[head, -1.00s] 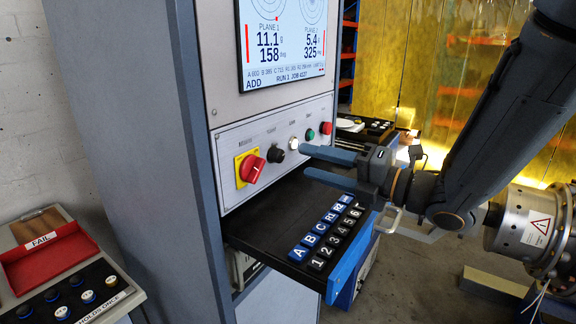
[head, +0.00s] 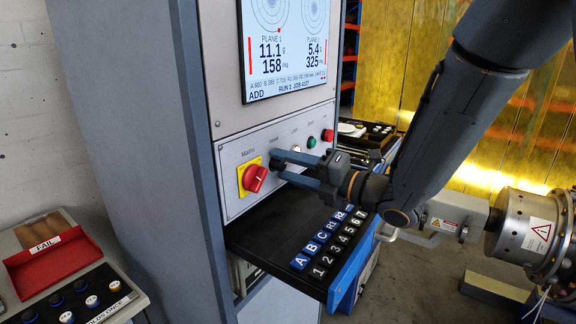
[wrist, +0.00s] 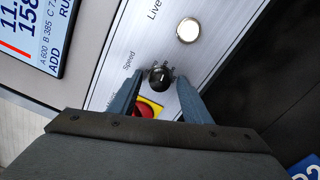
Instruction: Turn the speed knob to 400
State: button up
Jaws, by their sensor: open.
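The black speed knob (wrist: 160,76) sits on the light panel beside the printed word "Speed" in the wrist view. Its pointer and scale are too small to read. In the head view the knob (head: 275,163) shows as a dark spot, partly hidden by my fingers. My gripper (head: 278,166) is open, its two blue-grey fingers pointing at the panel, one above and one below the knob. In the wrist view the fingertips of my gripper (wrist: 160,82) lie on either side of the knob. I cannot tell whether they touch it.
The red mains switch (head: 255,178) on its yellow plate is close left of the knob. A white button (wrist: 188,30), a green button (head: 311,142) and a red button (head: 328,135) lie to the right. A keypad shelf (head: 262,240) juts out below; the screen (head: 283,50) is above.

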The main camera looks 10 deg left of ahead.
jog(key=c, duration=1)
jog(key=shift+c, duration=0.2)
jog(key=shift+m, duration=0.3)
jog(key=m+b, duration=0.1)
jog(key=m, duration=0.2)
jog(key=shift+m, duration=2)
jog(key=o, duration=1)
